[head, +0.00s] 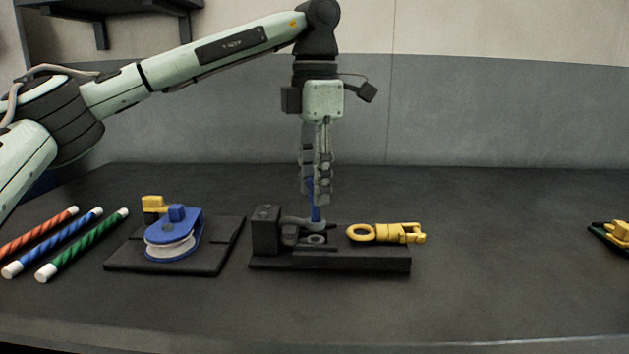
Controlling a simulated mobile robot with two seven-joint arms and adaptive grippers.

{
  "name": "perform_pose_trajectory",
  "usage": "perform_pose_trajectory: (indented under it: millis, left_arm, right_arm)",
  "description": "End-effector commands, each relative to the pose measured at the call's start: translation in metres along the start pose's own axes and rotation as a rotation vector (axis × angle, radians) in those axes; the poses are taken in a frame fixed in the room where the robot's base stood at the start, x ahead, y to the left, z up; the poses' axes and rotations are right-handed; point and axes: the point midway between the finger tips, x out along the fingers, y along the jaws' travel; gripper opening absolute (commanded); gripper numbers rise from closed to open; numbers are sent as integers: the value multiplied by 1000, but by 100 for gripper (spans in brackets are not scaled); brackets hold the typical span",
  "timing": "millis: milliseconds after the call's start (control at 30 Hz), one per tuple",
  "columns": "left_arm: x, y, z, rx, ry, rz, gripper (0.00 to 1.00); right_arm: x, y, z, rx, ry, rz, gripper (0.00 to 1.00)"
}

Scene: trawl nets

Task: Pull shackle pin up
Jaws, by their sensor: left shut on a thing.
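My left gripper (315,203) points straight down over the black fixture (375,263) in the middle of the table. Its fingers are shut on the blue shackle pin (316,214), which stands upright. The pin's upper part is between the fingers. Its lower end meets the grey shackle (298,224) on the fixture, and I cannot tell how deep it sits there. A yellow eye-and-fork fitting (386,233) lies on the fixture's right part. My right gripper is not in view.
A blue block with a white sheave (173,235) sits on a black base (130,262) to the left. Red, blue and green rods (55,254) with white ends lie at far left. A yellow part (616,234) shows at the right edge. The table between is clear.

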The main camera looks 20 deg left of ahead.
Motion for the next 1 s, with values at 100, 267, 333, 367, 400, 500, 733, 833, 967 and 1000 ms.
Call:
perform_pose_trajectory:
  millis: [100, 267, 333, 367, 400, 500, 733, 833, 967, 1000]
  left_arm:
    - [-7, 1, 1, -3, -14, 7, 0]
    - [-6, 1, 1, -3, -12, 6, 42]
    - [-5, 1, 1, -3, -11, 5, 42]
    - [-5, 1, 1, -2, -10, 5, 42]
    - [-5, 1, 1, -2, -10, 4, 42]
    - [-8, 1, 1, -2, -10, 4, 42]
    - [-44, 0, 1, -2, -13, 5, 42]
    - [-68, 0, 1, -3, -13, 8, 42]
    - [-94, 0, 0, -4, -12, 9, 42]
    - [-101, 0, 0, -5, -13, 10, 42]
  right_arm:
    - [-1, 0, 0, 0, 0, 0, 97]
    - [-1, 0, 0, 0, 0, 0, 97]
    - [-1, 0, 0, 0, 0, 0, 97]
    - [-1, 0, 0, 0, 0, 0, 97]
    - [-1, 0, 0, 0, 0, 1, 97]
    - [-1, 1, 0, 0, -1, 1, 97]
    - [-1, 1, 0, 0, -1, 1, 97]
    - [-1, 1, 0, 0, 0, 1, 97]
    - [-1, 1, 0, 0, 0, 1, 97]
    - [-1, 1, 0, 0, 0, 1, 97]
